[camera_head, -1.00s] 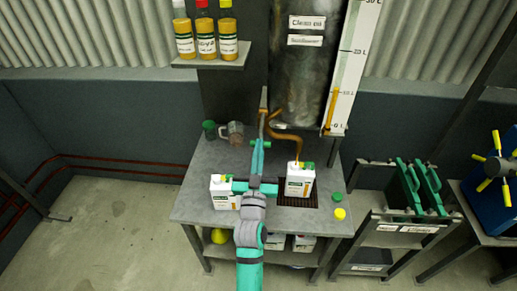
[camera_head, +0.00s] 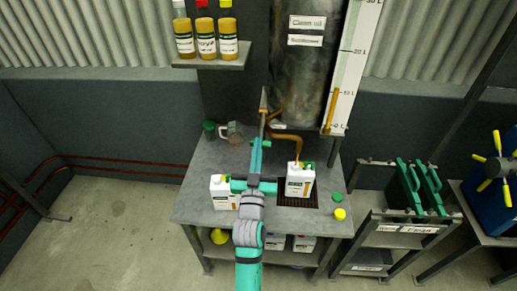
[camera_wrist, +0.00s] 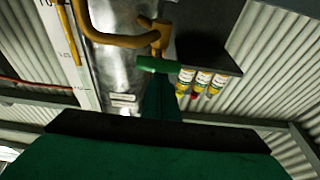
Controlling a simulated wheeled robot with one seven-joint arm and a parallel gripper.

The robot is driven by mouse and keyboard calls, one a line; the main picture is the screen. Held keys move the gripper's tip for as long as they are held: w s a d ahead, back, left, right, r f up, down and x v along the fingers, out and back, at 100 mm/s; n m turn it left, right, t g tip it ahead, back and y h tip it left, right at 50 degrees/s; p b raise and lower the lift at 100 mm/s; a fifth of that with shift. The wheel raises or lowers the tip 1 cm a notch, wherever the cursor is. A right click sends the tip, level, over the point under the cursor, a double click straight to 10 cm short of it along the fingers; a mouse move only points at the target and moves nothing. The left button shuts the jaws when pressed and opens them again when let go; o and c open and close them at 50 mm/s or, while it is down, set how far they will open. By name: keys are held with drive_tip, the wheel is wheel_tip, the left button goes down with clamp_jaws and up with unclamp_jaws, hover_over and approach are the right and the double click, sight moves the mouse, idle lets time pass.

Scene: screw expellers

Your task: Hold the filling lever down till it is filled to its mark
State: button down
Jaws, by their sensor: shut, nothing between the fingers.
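The filling lever has a green grip that shows at the tip of my gripper in the wrist view (camera_wrist: 158,64), on a brass valve (camera_wrist: 160,32). In the head view the grip (camera_head: 266,143) is small and partly hidden by my fingers. My gripper (camera_head: 257,142) is shut and empty, its fingertips at the grip; whether they press on it I cannot tell. A white jug (camera_head: 300,184) with a green label stands upright under the brass spout (camera_head: 299,146). The oil level inside it and its mark are too small to read.
The steel tank (camera_head: 298,75) has a gauge (camera_head: 334,107) near 10 L. A second white jug (camera_head: 223,194) stands left of my wrist. Green (camera_head: 338,197) and yellow (camera_head: 340,214) caps lie at right. A bottle shelf (camera_head: 211,59) hangs upper left.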

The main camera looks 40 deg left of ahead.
drive_tip(key=r+v, duration=0.1)
drive_tip(key=v, duration=0.8)
drive_tip(key=shift+s+d, duration=0.3)
drive_tip(key=shift+s, duration=0.05)
drive_tip(key=shift+r, duration=0.1)
drive_tip(key=s+d+f+m+h, duration=0.2)
drive_tip(key=s+d+f+h, duration=0.15)
drive_tip(key=d+f, duration=0.45)
drive_tip(key=s+d+f+m+h, duration=0.1)
drive_tip(key=s+d+f+h, duration=0.1)
drive_tip(key=s+d+f, duration=0.5)
drive_tip(key=s+d+f+m+g+h, duration=0.1)
drive_tip(key=s+d+h, duration=0.5)
drive_tip(key=s+d, duration=1)
drive_tip(key=shift+s+f+m+g, duration=0.25)
drive_tip(key=shift+f+m+g, duration=0.15)
drive_tip(key=shift+m+g, duration=0.65)
